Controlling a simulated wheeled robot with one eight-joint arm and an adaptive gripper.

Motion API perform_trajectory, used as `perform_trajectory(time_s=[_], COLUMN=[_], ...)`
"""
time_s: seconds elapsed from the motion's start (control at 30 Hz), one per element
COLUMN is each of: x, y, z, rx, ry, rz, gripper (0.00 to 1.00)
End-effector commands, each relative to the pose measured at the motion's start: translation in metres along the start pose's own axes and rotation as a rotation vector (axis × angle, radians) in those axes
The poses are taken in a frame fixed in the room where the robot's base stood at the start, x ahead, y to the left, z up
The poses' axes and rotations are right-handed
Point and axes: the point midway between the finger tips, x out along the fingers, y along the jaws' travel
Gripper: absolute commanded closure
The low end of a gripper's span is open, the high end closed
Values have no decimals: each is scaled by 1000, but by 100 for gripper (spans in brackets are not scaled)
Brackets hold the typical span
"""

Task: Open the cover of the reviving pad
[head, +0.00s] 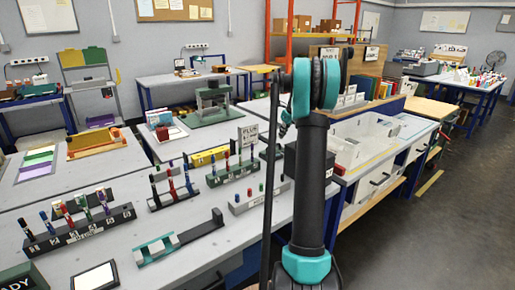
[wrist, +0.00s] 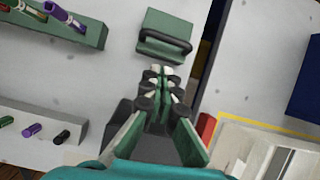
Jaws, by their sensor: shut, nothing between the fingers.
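A green box with a dark bar handle along its near side (wrist: 165,37) lies on the grey table in the wrist view. It looks like the covered reviving pad, and its top looks closed; the pad surface is not visible. My gripper (wrist: 160,84) is shut and empty, its fingertips just short of the handle in the picture. I cannot tell its height above the table or whether it touches the handle. In the head view, my arm blocks much of that area and I cannot clearly make out the box or the fingers.
A green pen rack (head: 232,173) and a grey block with short pens (head: 258,199) stand left of my arm. More racks (head: 80,226) fill the table's left part. A white tray (head: 372,140) lies to the right. Bare tabletop (wrist: 105,85) shows left of my gripper.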

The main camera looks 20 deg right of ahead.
Motion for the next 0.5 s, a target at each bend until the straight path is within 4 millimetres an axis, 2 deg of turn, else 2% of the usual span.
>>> perform_trajectory(time_s=[0.03,0.1,0.23,0.5], x=[-1,-1,6,48], y=[-10,-16,-18,-17], z=[-7,-11,-12,-10], rx=[53,100,125,120], ry=[-10,-20,-26,-24], rz=[2,5,8,8], gripper=[100,100,100,100])
